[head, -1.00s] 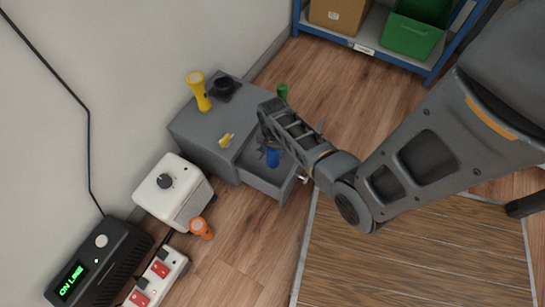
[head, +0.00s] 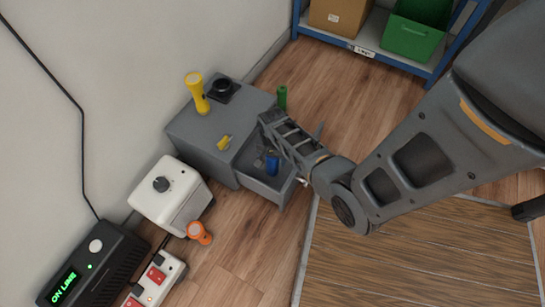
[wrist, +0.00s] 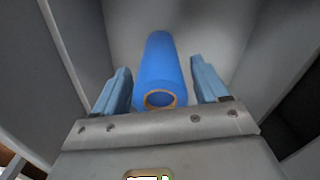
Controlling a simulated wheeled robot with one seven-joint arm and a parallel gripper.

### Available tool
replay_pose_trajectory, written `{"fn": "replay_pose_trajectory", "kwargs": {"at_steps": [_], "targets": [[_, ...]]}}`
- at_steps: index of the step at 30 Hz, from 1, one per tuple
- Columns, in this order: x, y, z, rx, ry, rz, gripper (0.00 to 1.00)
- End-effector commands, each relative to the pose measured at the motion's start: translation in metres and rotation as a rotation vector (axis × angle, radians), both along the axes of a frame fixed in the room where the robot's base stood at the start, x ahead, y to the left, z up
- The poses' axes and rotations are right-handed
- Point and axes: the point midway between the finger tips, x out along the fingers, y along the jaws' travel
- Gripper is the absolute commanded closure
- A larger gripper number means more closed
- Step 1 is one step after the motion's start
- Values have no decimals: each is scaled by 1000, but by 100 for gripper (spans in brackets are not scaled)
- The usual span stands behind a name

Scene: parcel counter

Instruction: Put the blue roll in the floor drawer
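The blue roll (head: 272,165) is inside the open floor drawer (head: 266,187) of the grey cabinet. In the wrist view the blue roll (wrist: 160,75) lies between my two fingers, with its ring-shaped end towards the camera. My gripper (head: 265,156) reaches down into the drawer from the right. In the wrist view my gripper (wrist: 162,88) is open, with a gap on each side of the roll. The drawer's pale floor (wrist: 215,35) and grey walls surround the fingers. In the head view my arm hides part of the drawer.
A yellow flashlight (head: 196,92), a black item (head: 222,90) and a small yellow item (head: 224,142) are on the cabinet top (head: 195,128). A green cylinder (head: 282,97) stands behind. A shelf (head: 385,50) stands at the back.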

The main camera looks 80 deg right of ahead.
Motion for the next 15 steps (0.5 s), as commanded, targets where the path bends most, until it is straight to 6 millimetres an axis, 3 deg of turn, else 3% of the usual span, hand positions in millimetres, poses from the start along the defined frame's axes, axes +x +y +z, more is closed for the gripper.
{"fn": "replay_pose_trajectory", "kwargs": {"at_steps": [8,15], "targets": [[0,0,1,0,0,0,24],[0,0,32,-1,-1,1,24]]}}
